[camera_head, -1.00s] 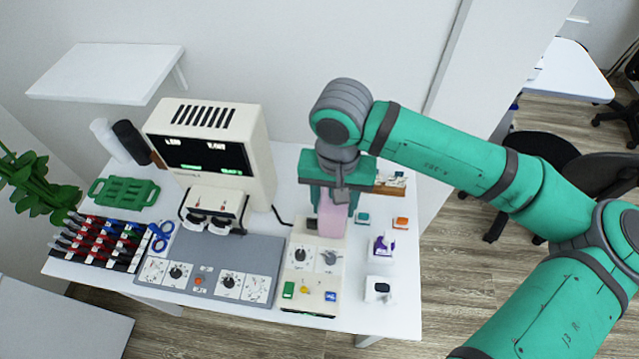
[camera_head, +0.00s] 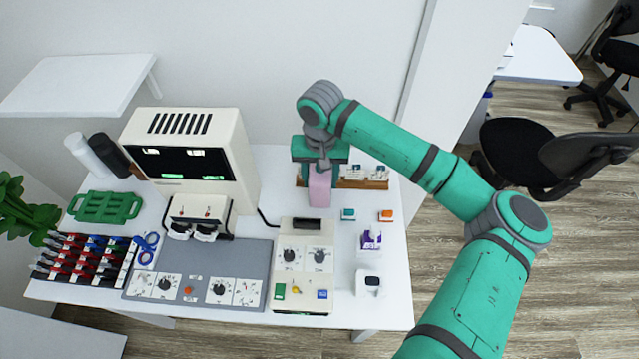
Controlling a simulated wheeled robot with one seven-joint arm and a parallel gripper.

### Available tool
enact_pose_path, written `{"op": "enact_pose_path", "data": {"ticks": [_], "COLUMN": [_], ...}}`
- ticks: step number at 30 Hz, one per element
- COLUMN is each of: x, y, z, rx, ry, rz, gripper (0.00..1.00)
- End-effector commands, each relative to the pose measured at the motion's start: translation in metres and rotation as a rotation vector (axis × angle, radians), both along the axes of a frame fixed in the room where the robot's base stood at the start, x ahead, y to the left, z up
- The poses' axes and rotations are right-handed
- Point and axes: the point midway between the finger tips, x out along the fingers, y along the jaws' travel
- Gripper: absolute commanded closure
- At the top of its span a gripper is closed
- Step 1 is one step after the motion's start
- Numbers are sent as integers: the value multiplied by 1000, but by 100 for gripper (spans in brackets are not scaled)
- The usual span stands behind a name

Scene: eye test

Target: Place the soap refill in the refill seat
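A pink block, which looks like the soap refill (camera_head: 319,190), hangs upright below my gripper (camera_head: 319,172). My gripper is shut on its upper part, over the back of the table. The fingers are small and partly merge with the arm in this view. A cream panel (camera_head: 302,273) with dials stands in front of the block, and a dark slot (camera_head: 307,224) shows at its back edge. I cannot tell for sure whether this slot is the refill seat. The block is behind the slot and apart from it.
A cream eye-test machine (camera_head: 195,160) stands left of my gripper. A wooden rack with cards (camera_head: 365,180) is close on the right. Teal (camera_head: 348,214) and orange (camera_head: 386,215) boxes, a purple-and-white item (camera_head: 371,240) and a white black-topped item (camera_head: 369,284) stand at the right.

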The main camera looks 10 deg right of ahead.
Motion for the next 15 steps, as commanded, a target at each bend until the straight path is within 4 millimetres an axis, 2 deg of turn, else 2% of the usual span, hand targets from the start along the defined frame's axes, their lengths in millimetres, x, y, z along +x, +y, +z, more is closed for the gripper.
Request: {"op": "enact_pose_path", "data": {"ticks": [3, 6, 15], "x": [-2, -2, -1], "y": [1, 1, 3], "z": [-17, -23, -25], "rx": [4, 3, 1], "ry": [2, 1, 0], "rz": [1, 2, 5], "gripper": [77, 77, 77]}}
